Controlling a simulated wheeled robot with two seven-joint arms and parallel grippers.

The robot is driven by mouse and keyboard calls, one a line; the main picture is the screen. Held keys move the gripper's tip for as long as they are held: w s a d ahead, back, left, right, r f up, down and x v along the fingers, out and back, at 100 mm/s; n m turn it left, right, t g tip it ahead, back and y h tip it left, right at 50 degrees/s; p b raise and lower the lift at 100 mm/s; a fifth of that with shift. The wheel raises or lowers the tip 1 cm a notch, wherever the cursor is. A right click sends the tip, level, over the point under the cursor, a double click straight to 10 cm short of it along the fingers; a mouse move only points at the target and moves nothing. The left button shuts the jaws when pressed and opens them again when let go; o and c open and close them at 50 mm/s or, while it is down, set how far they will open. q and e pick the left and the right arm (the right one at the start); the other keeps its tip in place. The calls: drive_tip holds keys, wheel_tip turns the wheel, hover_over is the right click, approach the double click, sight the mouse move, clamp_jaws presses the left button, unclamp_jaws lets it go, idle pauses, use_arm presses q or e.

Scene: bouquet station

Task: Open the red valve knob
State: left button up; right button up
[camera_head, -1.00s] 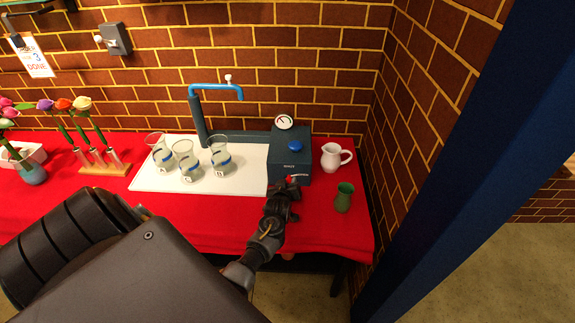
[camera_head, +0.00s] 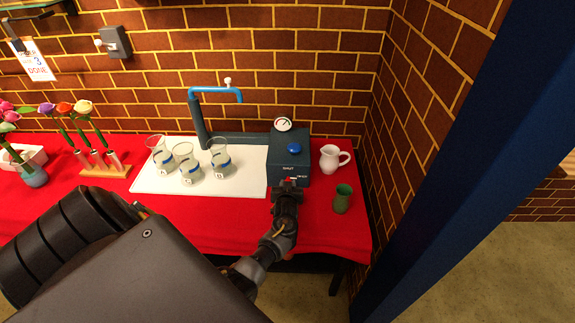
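The red valve knob (camera_head: 288,181) is on the front of the dark blue box (camera_head: 275,160), mostly hidden by my gripper, with only a little red showing. Labels on the box beside it appear to read SHUT above and OPEN to the right. My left gripper (camera_head: 287,184) is at the knob, its fingers pointing toward the box. It is too small and dark to tell whether the fingers are closed on the knob. The way the knob is turned is hidden. My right gripper is not in view.
A blue button (camera_head: 294,148) and a gauge (camera_head: 283,125) are on the box. Several glass vases (camera_head: 188,170) stand on the white board (camera_head: 150,183) to the left. A white jug (camera_head: 329,158) and green cup (camera_head: 343,199) stand close on the right.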

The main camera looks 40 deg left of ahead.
use_arm(q)
drive_tip(key=o, duration=1)
drive_tip(key=shift+c, duration=0.2)
drive_tip(key=v, duration=1.1)
drive_tip(key=shift+b, duration=0.3)
drive_tip(key=shift+w+a, duration=0.1)
drive_tip(key=shift+a, duration=0.05)
